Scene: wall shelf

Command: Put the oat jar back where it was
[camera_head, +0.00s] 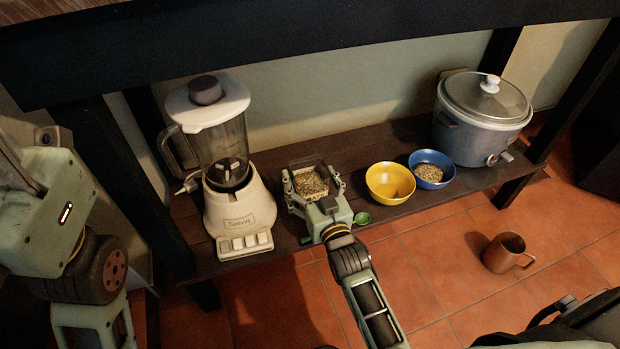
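The oat jar (311,181) is a square clear container with oats in it. It is on or just above the dark lower shelf, between the blender and the yellow bowl; I cannot tell whether its base touches the shelf. My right gripper (312,184) reaches in from the front with one finger on each side of the jar and looks shut on it. The gripper's palm hides the jar's lower front. My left arm shows at the left edge, but its gripper is out of view.
A cream blender (237,209) stands left of the jar. To the right are a yellow bowl (390,183), a blue bowl (432,171) with oats and a slow cooker (479,122). A green spoon (362,218) lies near the shelf edge.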

